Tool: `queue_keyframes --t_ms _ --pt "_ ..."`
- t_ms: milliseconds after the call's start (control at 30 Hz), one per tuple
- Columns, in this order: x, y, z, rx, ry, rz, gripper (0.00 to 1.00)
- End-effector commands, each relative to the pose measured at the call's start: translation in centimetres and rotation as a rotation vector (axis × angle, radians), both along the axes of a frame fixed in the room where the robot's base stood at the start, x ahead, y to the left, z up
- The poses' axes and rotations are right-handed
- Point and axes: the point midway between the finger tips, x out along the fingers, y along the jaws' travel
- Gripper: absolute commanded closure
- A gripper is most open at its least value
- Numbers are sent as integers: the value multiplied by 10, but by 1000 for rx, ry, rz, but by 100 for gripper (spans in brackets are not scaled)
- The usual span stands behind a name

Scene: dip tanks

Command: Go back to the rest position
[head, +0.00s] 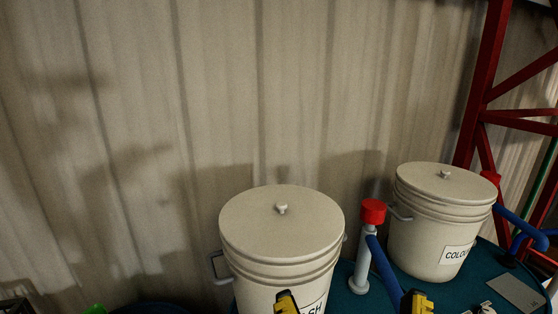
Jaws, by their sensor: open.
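My gripper (351,301) shows only as two yellow-and-black fingertips at the bottom edge of the head view. The fingertips are wide apart, with nothing seen held between them. The left fingertip overlaps the front of a lidded cream bucket (282,235), whose label is partly covered and ends in "SH". A second lidded cream bucket (440,215), labelled "COLOU" as far as I can read, stands to the right. Both lids are on. The rest of my gripper is out of the frame.
Both buckets stand by a dark teal surface (340,301). A grey post with a red cap (373,211) and a blue pipe (384,270) rises between them. A red steel frame (487,85) stands at right. A corrugated wall (215,90) closes the back.

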Motion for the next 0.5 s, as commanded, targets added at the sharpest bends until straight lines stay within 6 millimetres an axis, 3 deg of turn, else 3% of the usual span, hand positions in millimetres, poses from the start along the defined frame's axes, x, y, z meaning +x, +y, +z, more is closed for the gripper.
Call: queue_keyframes --t_ms 33,300,400,500 --pt "0 0 44 1 -1 0 0" --pt "0 0 164 8 0 2 0" --pt "0 0 196 10 1 3 0" --pt "0 0 212 11 2 2 0"
